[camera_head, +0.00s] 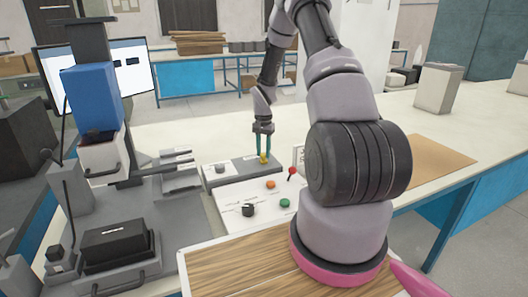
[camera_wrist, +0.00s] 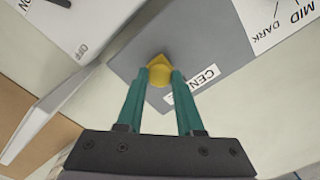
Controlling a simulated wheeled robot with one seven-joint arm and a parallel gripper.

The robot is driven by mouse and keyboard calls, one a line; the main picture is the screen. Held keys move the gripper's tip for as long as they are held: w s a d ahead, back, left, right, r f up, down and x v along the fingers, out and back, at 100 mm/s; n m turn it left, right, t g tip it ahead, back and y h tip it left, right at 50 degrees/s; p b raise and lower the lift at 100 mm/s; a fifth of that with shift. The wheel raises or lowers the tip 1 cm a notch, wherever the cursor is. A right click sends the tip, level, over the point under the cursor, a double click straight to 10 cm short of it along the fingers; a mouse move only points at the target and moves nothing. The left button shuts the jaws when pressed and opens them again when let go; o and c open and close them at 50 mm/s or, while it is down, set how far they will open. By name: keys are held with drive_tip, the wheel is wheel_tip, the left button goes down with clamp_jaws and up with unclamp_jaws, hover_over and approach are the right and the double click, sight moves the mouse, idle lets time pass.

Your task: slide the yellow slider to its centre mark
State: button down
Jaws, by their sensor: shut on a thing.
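The yellow slider (camera_head: 263,159) sits on a grey box (camera_head: 240,171) at the back of the bench. In the wrist view the yellow slider (camera_wrist: 159,76) has a pointed top edge and lies between the two teal fingers. My gripper (camera_head: 264,156) reaches down from above and is shut on it; the fingertips also show in the wrist view (camera_wrist: 160,80). A white label (camera_wrist: 193,90) reading "CEN…" is just right of the slider, its rest hidden behind the right finger. The slider's exact offset from the centre mark is hard to tell.
A white panel (camera_head: 235,197) in front carries a black knob (camera_head: 248,210), an orange button (camera_head: 270,184), a green button (camera_head: 285,203) and a red-tipped lever (camera_head: 291,172). A blue and grey machine (camera_head: 91,98) stands at left. Bench space behind the box is clear.

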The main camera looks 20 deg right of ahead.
sight(260, 163)
drive_tip(key=shift+a, duration=0.85)
drive_tip(key=c, duration=0.5)
unclamp_jaws()
drive_tip(key=shift+r, duration=0.15)
wheel_tip(260, 163, up, 11)
drive_tip(key=shift+f, duration=0.2)
